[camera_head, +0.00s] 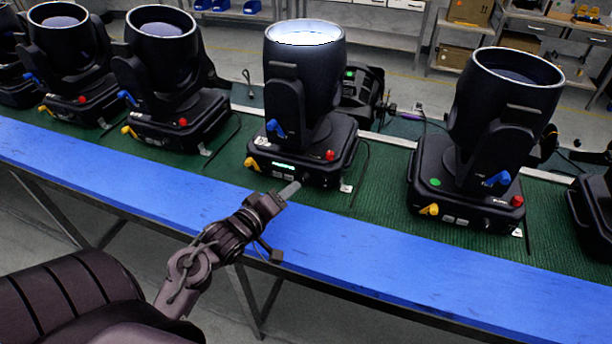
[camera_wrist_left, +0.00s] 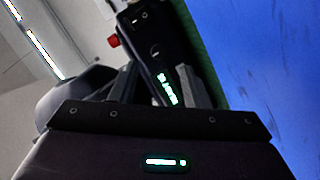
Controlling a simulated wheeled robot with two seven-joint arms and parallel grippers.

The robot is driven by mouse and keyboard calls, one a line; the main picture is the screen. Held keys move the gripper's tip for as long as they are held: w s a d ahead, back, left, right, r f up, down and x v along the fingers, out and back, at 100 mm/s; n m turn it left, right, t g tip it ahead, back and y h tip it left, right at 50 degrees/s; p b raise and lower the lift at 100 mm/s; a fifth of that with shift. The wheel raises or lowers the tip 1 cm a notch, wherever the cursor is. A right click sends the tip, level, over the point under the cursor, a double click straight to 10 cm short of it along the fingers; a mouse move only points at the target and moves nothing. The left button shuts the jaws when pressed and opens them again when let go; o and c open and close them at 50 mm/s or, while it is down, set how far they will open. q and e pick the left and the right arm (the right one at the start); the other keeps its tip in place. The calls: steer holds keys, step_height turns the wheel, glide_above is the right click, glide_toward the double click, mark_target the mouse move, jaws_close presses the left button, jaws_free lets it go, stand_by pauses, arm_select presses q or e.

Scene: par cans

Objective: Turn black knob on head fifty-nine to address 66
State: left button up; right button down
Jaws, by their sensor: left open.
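A par can head (camera_head: 300,100) with a bright lens stands upright at the middle of the bench. Its black base (camera_head: 312,165) has a lit green display (camera_head: 284,166), a red knob (camera_head: 330,155), and blue and yellow levers. In the left wrist view the base's front panel, with the lit display (camera_wrist_left: 167,92) and red knob (camera_wrist_left: 114,41), shows beyond the fingers. I cannot pick out the black knob clearly or read a head number or the address. My left gripper (camera_head: 288,192) is open just in front of the base; it also shows in the wrist view (camera_wrist_left: 160,88).
Similar heads stand on the left (camera_head: 163,65) and on the right (camera_head: 500,130), their lenses dark. They sit on a green mat (camera_head: 380,180) behind a blue bench edge (camera_head: 400,255). Thin black cables run beside the bases. Shelves with boxes stand behind.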

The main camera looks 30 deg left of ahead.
mark_target(303, 181)
arm_select(q)
steer(key=x, duration=0.2)
steer(key=p+x, duration=0.1)
steer(key=shift+w+r, duration=0.2)
steer(key=shift+r, duration=0.05)
steer(key=shift+x, duration=1.15)
steer(key=shift+w+f, duration=0.2)
steer(key=shift+f, duration=0.05)
steer(key=shift+s, duration=0.1)
steer(key=c, duration=0.9)
jaws_close()
arm_select(e)
steer(key=s, duration=0.1)
steer(key=s+r, duration=0.1)
steer(key=shift+s+r, duration=0.25)
steer(key=shift+s, duration=0.05)
